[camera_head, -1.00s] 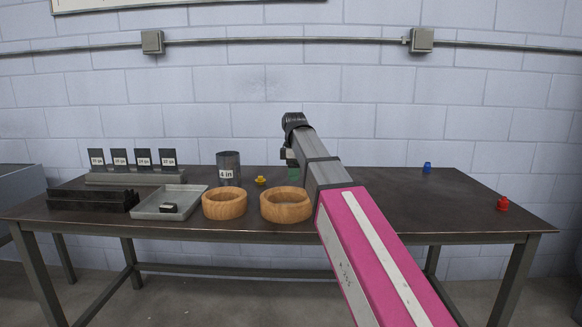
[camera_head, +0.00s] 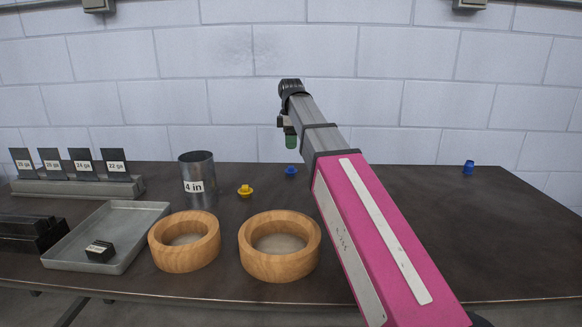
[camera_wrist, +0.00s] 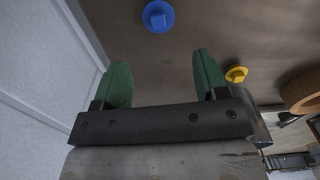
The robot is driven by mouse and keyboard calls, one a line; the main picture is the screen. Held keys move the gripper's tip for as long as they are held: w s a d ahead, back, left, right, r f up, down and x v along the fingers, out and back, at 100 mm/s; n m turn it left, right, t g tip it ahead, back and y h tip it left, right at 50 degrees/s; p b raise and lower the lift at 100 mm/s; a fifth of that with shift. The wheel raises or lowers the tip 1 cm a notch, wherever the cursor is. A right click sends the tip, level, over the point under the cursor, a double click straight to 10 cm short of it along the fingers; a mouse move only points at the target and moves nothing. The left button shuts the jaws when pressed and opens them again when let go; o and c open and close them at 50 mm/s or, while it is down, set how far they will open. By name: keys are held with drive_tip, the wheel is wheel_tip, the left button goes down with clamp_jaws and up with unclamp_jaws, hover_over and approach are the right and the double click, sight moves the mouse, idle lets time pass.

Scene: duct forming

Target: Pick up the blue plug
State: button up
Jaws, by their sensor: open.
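A small blue plug (camera_head: 291,170) with a wide flange sits on the dark table below my gripper (camera_head: 291,140). It also shows in the wrist view (camera_wrist: 157,16), beyond the fingertips at the top edge. A second blue object (camera_head: 469,167), taller in shape, stands at the far right of the table. My gripper's two green fingers are spread apart with nothing between them (camera_wrist: 160,68). In the head view they are above the tabletop and apart from the plug.
A yellow plug (camera_head: 245,191) lies left of the blue plug. Two wooden rings (camera_head: 262,263) (camera_head: 168,258), a metal cylinder (camera_head: 197,170) marked "4 in" and a grey tray (camera_head: 120,225) stand nearby. A card rack (camera_head: 75,188) is at the left. The right table area is mostly clear.

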sight(291, 167)
drive_tip(key=shift+w+f, duration=0.1)
drive_tip(key=shift+f, duration=5.3)
drive_tip(key=c, duration=0.7)
